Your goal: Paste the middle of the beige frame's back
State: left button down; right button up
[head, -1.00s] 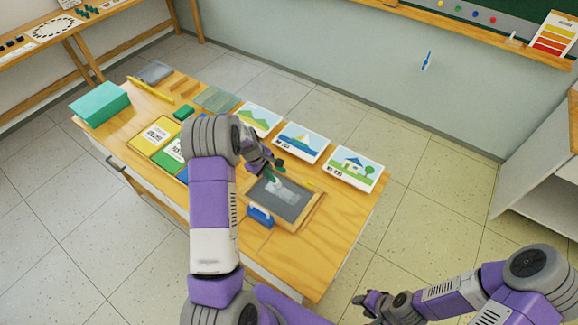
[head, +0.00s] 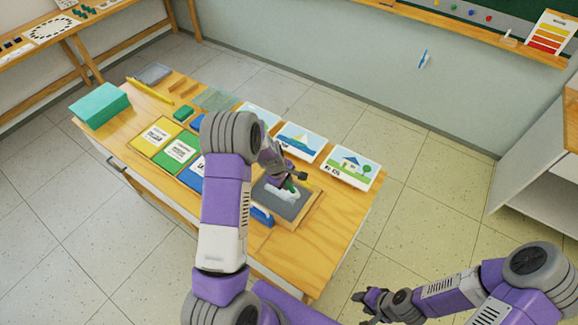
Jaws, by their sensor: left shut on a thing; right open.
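The beige frame (head: 312,209) lies back-up near the right end of the wooden table, with its dark grey back panel (head: 287,209) facing up. A whitish patch (head: 278,195) shows around the middle of the panel. My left gripper (head: 291,178) is over the panel, shut on a small green thing (head: 290,187). The green thing's lower end is at or just above the pale patch; I cannot tell if it touches. My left arm hides the frame's left side. My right gripper (head: 366,300) is open and empty, low over the floor, away from the table.
A blue object (head: 262,216) sits at the frame's front-left edge. Picture cards (head: 349,168) line the table's far side. Yellow (head: 154,138) and green (head: 177,153) cards and a teal block (head: 100,104) lie left. Bare table (head: 318,250) is in front right.

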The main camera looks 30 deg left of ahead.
pick_arm(q)
jog(key=shift+s+d, duration=0.15)
jog(key=shift+d, duration=0.05)
jog(key=shift+s, duration=0.3)
jog(key=shift+a+b, duration=1.9)
jog(key=shift+a, duration=5.05)
notch_tip(320, 180, up, 8)
jog(key=p, duration=0.5)
jog(key=shift+w+a, duration=0.4)
pick_arm(e)
jog(key=shift+w+a+r, duration=0.1)
jog(key=shift+a+r, duration=0.05)
jog(key=shift+r, duration=0.55)
pick_arm(q)
jog(key=shift+d, duration=0.1)
